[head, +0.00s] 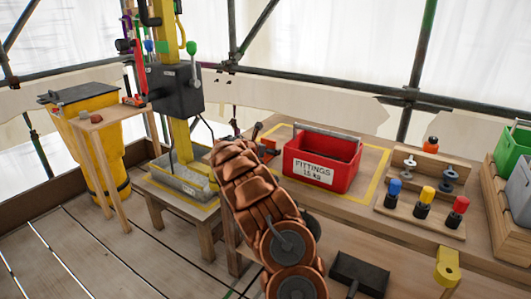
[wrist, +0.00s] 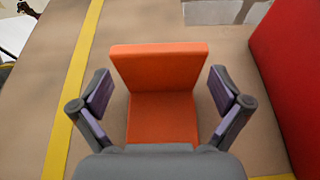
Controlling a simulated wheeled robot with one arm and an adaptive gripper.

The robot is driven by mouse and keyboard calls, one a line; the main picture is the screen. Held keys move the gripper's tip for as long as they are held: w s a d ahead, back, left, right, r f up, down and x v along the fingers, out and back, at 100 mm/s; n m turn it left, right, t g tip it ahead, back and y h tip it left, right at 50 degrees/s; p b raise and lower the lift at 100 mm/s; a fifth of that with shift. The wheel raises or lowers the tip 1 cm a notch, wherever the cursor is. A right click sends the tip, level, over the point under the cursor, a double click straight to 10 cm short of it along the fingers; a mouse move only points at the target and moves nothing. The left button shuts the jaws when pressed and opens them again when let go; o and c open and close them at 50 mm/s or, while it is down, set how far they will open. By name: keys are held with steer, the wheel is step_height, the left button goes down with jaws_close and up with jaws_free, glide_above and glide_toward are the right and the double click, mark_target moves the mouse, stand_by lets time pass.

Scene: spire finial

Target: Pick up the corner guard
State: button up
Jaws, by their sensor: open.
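The corner guard is an orange L-shaped piece (wrist: 160,118) in the middle of the wrist view, lying on a brown wooden surface with one flange standing up at its far side. My gripper (wrist: 159,88) is open, with one grey finger with a purple pad on each side of the guard. A gap shows between each finger and the guard. The gripper's grey body hides the guard's near end.
A red "FITTINGS" crate (head: 320,163) stands on the workbench, close to the right of the guard; its wall (wrist: 292,75) shows in the wrist view. Yellow tape (wrist: 72,95) runs left of the guard. A wooden rack (head: 421,206) with coloured-topped items stands farther right.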

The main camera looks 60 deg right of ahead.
steer(key=shift+d, duration=0.1)
steer(key=c, duration=1.2)
steer(key=shift+r, duration=0.1)
